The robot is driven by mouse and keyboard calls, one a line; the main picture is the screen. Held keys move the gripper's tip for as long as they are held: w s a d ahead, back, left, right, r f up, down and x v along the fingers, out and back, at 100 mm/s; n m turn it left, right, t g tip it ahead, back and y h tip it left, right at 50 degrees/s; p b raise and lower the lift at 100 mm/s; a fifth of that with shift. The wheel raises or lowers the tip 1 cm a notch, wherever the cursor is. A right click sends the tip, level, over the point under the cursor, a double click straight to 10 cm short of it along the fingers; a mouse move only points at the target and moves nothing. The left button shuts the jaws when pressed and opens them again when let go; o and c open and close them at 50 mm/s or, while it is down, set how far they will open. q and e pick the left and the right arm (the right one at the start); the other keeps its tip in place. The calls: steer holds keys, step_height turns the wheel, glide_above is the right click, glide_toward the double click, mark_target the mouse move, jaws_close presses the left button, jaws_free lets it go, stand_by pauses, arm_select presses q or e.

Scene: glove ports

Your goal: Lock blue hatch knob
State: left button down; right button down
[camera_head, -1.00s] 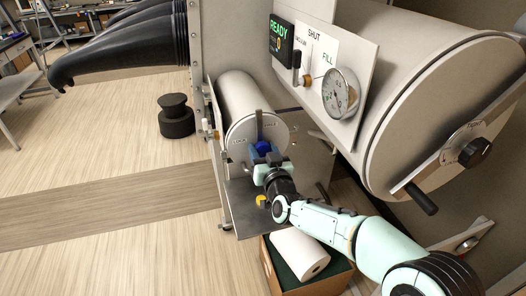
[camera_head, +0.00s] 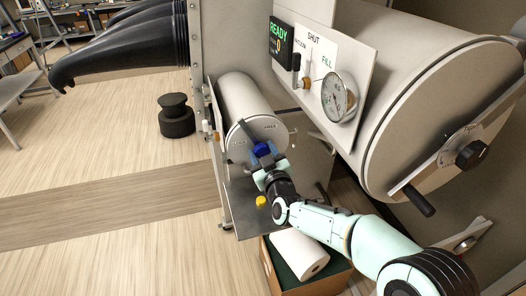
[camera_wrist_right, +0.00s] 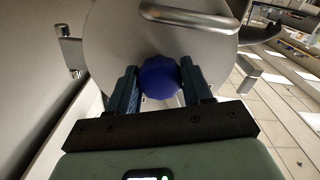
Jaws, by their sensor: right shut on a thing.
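The blue hatch knob (camera_head: 262,149) is on the round metal door (camera_head: 241,135) of the small cylinder, low in the middle of the head view. My right gripper (camera_head: 264,161) is shut on the knob from the front. In the right wrist view the blue knob (camera_wrist_right: 159,77) sits between the two dark fingers, one at each side. A metal bar (camera_head: 247,130) runs from the knob toward the upper left of the door. Small labels on the door are too small to read surely. My left gripper is not in view.
A large cylinder hatch (camera_head: 440,125) with a black knob and handle stands close on the right, above my right arm. A gauge panel (camera_head: 320,75) is beside it. Below are a grey shelf (camera_head: 245,208) with a yellow item and a box (camera_head: 275,272) holding a white roll.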

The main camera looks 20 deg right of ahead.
steer(key=n+p, duration=0.1)
steer(key=n, duration=0.5)
steer(key=shift+p, duration=0.3)
steer(key=n+p, duration=0.1)
steer(key=n, duration=0.5)
steer(key=shift+n, duration=0.3)
steer(key=shift+c, duration=2.4)
jaws_free()
steer(key=shift+s, duration=0.1)
steer(key=s, duration=1.3)
steer(key=shift+s+d+b, duration=0.15)
steer(key=shift+d+b, duration=0.1)
steer(key=shift+b, duration=0.05)
